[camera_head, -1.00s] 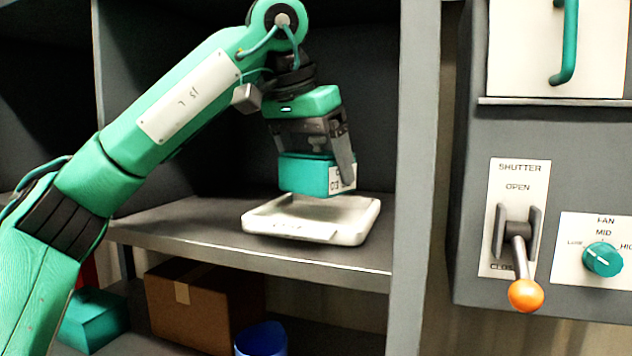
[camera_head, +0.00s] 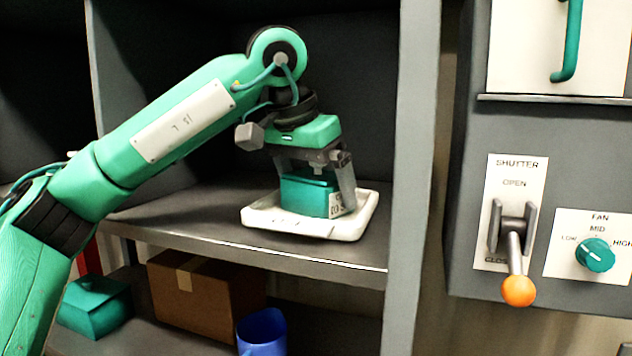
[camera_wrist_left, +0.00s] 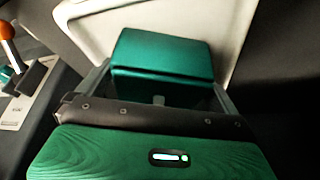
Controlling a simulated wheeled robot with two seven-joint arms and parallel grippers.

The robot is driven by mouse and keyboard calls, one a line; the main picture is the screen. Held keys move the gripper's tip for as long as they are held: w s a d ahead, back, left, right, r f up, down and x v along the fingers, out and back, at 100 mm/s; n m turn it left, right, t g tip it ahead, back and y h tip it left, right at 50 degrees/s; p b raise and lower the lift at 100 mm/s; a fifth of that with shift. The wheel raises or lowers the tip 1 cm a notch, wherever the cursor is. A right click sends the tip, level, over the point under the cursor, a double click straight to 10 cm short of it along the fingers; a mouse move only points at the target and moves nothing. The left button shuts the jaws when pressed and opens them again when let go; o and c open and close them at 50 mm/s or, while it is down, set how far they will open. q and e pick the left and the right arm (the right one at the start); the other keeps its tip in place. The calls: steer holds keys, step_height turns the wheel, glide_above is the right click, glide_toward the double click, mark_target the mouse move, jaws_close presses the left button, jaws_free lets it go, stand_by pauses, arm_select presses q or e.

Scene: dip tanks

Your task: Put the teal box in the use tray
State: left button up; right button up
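The teal box (camera_head: 308,194), with a white label on its side, sits upright within the rim of the white tray (camera_head: 262,223) on the shelf. My left gripper (camera_head: 318,190) comes down over it from above, with its fingers at the box's two sides, and looks shut on it. In the left wrist view the box (camera_wrist_left: 162,55) lies between the fingers, with the pale tray (camera_wrist_left: 235,30) beyond it. Whether the box's underside rests fully on the tray floor is hard to see. My right gripper is not in view.
The shelf (camera_head: 180,220) has an upright post (camera_head: 402,180) close on the tray's right. Below are another teal box (camera_head: 95,308), a cardboard box (camera_head: 205,290) and a blue cup (camera_head: 262,332). A panel on the right carries an orange-knobbed shutter lever (camera_head: 518,290) and a fan dial (camera_head: 596,254).

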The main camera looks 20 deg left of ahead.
mark_target(314, 175)
arm_select(q)
steer(key=shift+r, duration=0.3)
steer(key=b+v, duration=0.3)
steer(key=v, duration=0.3)
steer(key=shift+s+r, duration=0.2)
steer(key=shift+s+a+r, duration=0.1)
steer(key=shift+r, duration=0.3)
steer(key=shift+f, duration=0.1)
